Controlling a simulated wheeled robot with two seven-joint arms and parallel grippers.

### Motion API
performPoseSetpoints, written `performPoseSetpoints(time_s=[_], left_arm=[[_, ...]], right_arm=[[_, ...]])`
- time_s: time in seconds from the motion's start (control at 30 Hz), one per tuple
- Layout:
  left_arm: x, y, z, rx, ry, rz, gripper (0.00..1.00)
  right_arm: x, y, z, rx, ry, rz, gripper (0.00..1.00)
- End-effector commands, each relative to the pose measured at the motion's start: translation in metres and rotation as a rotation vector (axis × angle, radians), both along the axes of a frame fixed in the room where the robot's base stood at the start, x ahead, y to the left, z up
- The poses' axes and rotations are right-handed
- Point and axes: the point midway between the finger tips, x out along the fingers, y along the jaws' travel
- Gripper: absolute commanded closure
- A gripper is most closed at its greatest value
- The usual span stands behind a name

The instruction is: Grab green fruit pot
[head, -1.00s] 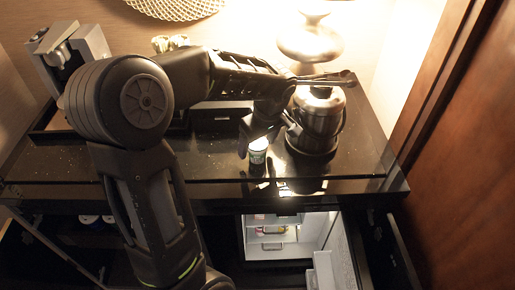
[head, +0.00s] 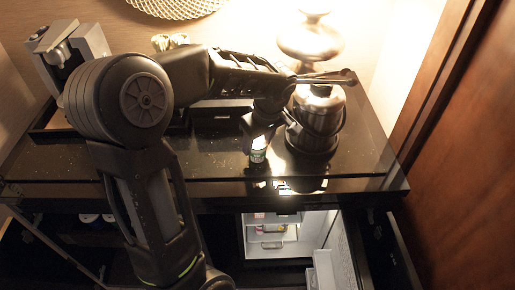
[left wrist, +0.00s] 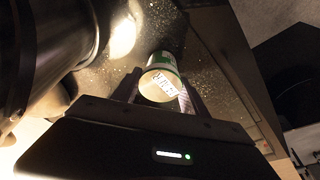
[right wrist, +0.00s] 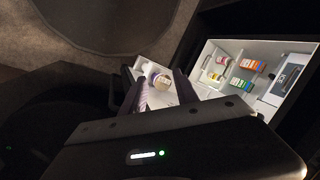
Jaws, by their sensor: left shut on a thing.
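The green fruit pot (head: 258,153) stands on the black counter just left of the metal kettle. It is a small white and green pot with a pale lid. My left gripper (head: 259,134) comes down over it from above. In the left wrist view the pot (left wrist: 164,62) is between the two fingers, which are shut on it. Its far side is hidden there. My right gripper (right wrist: 160,90) shows only in the right wrist view, with its fingers apart and nothing held between them.
The metal kettle (head: 314,133) stands close to the right of my left gripper, on a dark base. A lamp (head: 310,40) is behind it. A coffee machine (head: 70,48) is at the back left. Below the counter, an open lit fridge (head: 272,243) holds several small items.

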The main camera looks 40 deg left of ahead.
Motion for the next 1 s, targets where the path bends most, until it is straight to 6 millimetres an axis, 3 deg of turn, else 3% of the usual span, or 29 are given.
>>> performPoseSetpoints(time_s=[0.33, 0.67, 0.87, 1.0], left_arm=[[0.000, 0.000, 0.000, 0.000, 0.000, 0.000, 0.94], [0.001, 0.000, 0.005, 0.000, -0.002, 0.000, 0.94], [0.001, 0.000, 0.031, 0.001, -0.006, 0.001, 0.94], [0.002, 0.000, 0.059, 0.001, -0.007, -0.001, 0.94]], right_arm=[[0.000, 0.000, 0.000, 0.000, 0.000, 0.000, 0.64], [0.000, 0.000, -0.001, 0.000, 0.000, 0.000, 0.64], [0.001, 0.000, -0.006, 0.002, -0.002, 0.001, 0.64], [0.001, 0.001, -0.009, 0.002, -0.004, 0.001, 0.64]])
